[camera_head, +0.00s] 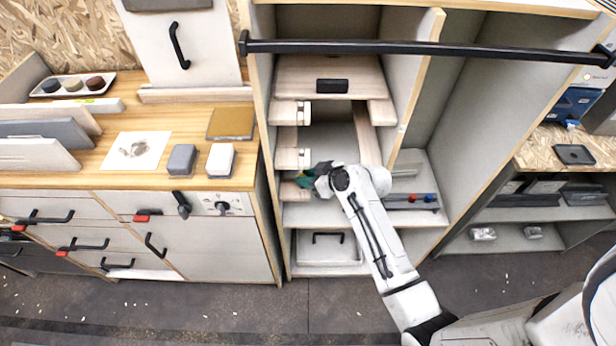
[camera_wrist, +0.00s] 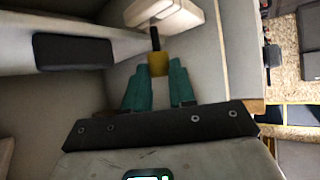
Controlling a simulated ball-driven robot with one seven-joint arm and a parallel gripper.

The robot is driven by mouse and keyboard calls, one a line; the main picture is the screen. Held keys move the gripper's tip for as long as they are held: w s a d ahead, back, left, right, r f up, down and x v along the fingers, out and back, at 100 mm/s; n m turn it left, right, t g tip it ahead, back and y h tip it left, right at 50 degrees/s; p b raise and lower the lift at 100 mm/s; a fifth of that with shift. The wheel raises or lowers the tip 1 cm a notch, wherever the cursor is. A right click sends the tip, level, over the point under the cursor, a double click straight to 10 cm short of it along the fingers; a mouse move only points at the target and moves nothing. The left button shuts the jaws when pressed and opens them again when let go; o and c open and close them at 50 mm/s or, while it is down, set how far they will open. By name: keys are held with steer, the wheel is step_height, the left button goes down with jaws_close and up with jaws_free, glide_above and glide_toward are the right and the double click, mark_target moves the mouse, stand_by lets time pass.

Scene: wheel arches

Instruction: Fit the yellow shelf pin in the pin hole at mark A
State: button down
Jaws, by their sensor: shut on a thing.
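My gripper (camera_wrist: 159,68) has two green fingers, which are shut on the yellow shelf pin (camera_wrist: 158,60). The pin's dark shaft (camera_wrist: 155,38) points away from the fingers, towards a pale wooden block (camera_wrist: 172,20) at the top of the wrist view. A gap between shaft and block cannot be judged clearly. In the head view my gripper (camera_head: 306,179) is inside the open cupboard, by its left wall. The pin cannot be made out there. I cannot make out the pin hole or mark A in either view.
Pale wooden blocks (camera_head: 293,158) line the cupboard's left side, above and beside my gripper. A black rail (camera_head: 420,47) crosses the front at the top. A drawer (camera_head: 328,248) is below. A worktop (camera_head: 225,184) with several small objects stands to the left.

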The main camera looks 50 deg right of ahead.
steer(key=shift+f+b, duration=0.35)
steer(key=shift+f, duration=0.1)
steer(key=shift+f, duration=0.25)
steer(key=shift+f+b, duration=0.3)
steer(key=shift+b, duration=0.25)
stand_by(0.4)
steer(key=c, duration=0.9)
jaws_free()
steer(key=shift+o, duration=0.2)
steer(key=v, duration=1)
steer(key=shift+s+r+b, duration=0.25)
steer(key=shift+s+b, duration=0.05)
steer(key=shift+b, duration=0.05)
